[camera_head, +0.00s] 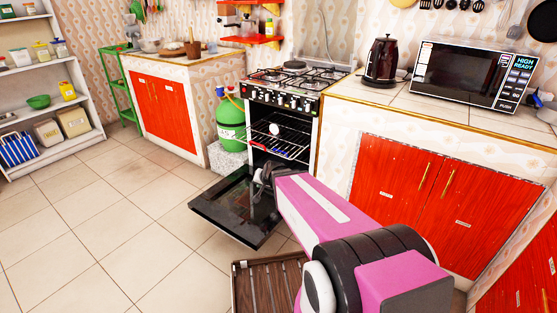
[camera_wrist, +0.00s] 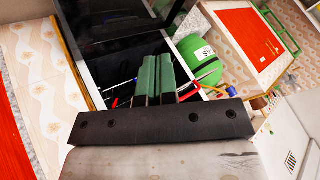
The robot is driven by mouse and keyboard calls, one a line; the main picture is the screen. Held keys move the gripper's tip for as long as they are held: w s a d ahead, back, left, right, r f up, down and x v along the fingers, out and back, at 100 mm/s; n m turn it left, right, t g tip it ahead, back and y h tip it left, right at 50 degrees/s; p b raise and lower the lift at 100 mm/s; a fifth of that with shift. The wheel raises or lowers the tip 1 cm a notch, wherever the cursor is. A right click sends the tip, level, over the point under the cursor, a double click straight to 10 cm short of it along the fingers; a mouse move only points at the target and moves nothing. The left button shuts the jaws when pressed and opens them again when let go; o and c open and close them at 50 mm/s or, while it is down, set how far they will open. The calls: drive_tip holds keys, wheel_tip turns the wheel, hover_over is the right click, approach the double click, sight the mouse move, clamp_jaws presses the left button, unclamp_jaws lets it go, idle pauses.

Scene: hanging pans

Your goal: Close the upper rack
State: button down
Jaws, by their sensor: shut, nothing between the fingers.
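The stove (camera_head: 285,90) stands against the wall with its oven door (camera_head: 228,208) folded down open. A wire rack (camera_head: 285,146) sits in the upper part of the oven and appears to stick out at the front. Red and blue pieces show on or near it. My gripper (camera_head: 262,178) is in front of the oven, above the open door and just below and left of the rack. In the wrist view, my gripper (camera_wrist: 158,62) is shut with its two greenish fingers together. Rack wires (camera_wrist: 206,76) show beside the fingers; whether they touch is unclear.
A green gas cylinder (camera_head: 230,122) stands left of the oven; it also shows in the wrist view (camera_wrist: 200,55). Red cabinets (camera_head: 437,195) are on the right. A brown slatted crate (camera_head: 268,285) lies on the floor in front. The tiled floor at left is clear.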

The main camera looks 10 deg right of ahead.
sight(302, 140)
drive_tip(key=w+a+r+m+t+h, duration=0.2)
drive_tip(key=w+m+t+h, duration=0.4)
drive_tip(key=w+m+t, duration=0.5)
drive_tip(key=s+d+f+m+g+h, duration=0.3)
drive_tip(key=m+g+h, duration=0.2)
drive_tip(key=m+h, duration=0.6)
drive_tip(key=w+d+m+y, duration=0.1)
drive_tip(key=w+d, duration=0.9)
drive_tip(key=shift+d+r, duration=0.1)
drive_tip(key=shift+r, duration=0.05)
drive_tip(key=x, duration=1.4)
drive_tip(key=f+x, duration=0.1)
drive_tip(key=x, duration=0.6)
drive_tip(key=shift+w+d, duration=0.2)
drive_tip(key=shift+d, duration=0.05)
drive_tip(key=shift+w+d, duration=0.45)
drive_tip(key=shift+d, duration=0.05)
drive_tip(key=shift+w+d, duration=0.1)
drive_tip(key=shift+w, duration=0.05)
